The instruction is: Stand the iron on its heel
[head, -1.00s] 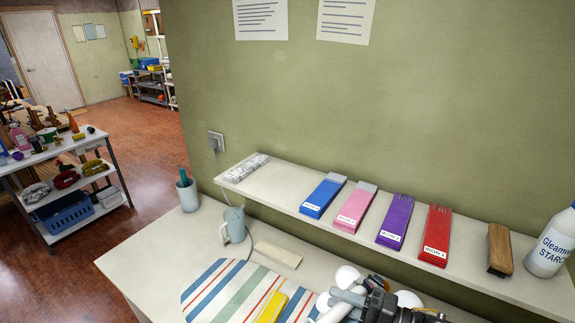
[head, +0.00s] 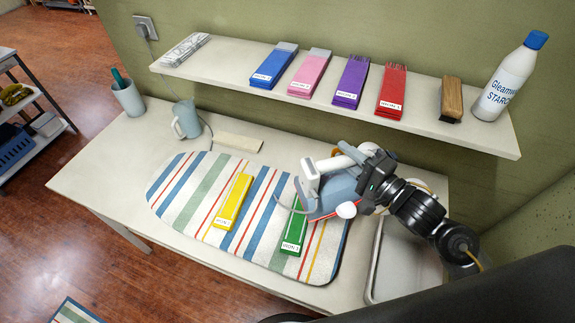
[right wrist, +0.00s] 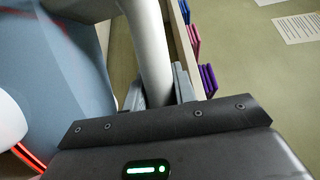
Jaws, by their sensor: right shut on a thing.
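The iron (head: 338,190) has a blue-grey body, a white handle and a red line along its base. It is at the right end of the striped ironing board (head: 190,225), beside the green packet (head: 293,228). My right gripper (head: 366,182) is shut on the iron's handle, coming in from the right. In the right wrist view the pale handle (right wrist: 150,50) runs between the fingers, with the blue-grey body (right wrist: 75,60) on the left. The iron looks tilted; I cannot tell whether it touches the board. My left gripper is not in view.
A yellow packet (head: 233,200) lies on the board. A grey tray (head: 376,290) is on the table at right. The shelf (head: 215,72) behind holds coloured packets, a brush (head: 452,100) and a starch bottle (head: 508,80). A jug (head: 186,120) and cup (head: 128,98) stand at left.

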